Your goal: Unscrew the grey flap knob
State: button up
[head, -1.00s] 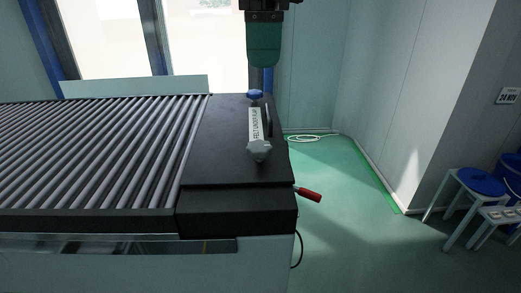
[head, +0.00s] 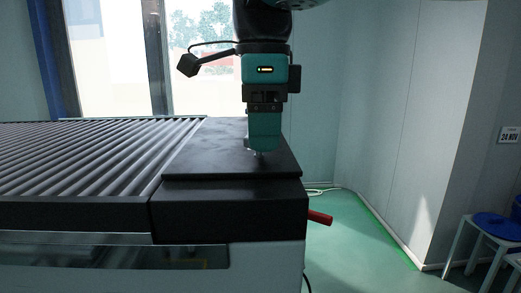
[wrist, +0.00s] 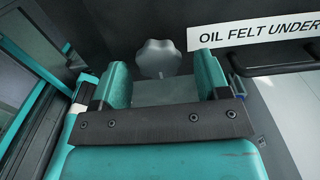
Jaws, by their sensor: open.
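The grey flap knob (wrist: 158,58) is a lobed knob. In the wrist view it lies between and just beyond the tips of my open gripper (wrist: 163,76), with space on both sides. In the head view my gripper (head: 263,148) points down over the black panel top, and only a small grey bit of the knob (head: 259,154) shows at its tips. I cannot tell whether the fingers touch it. The flap's white label (wrist: 256,30) reads "OIL FELT UNDER", cut off at the frame edge.
A black handle bar (wrist: 285,66) runs beside the label. A red lever (head: 320,217) sticks out from the panel's right side. Rows of grey rollers (head: 80,155) fill the left. Stools with a blue seat (head: 495,224) stand at the far right, and green floor lies between.

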jog(key=shift+f, duration=0.2)
jog(key=shift+a, duration=0.1)
jog(key=c, duration=0.9)
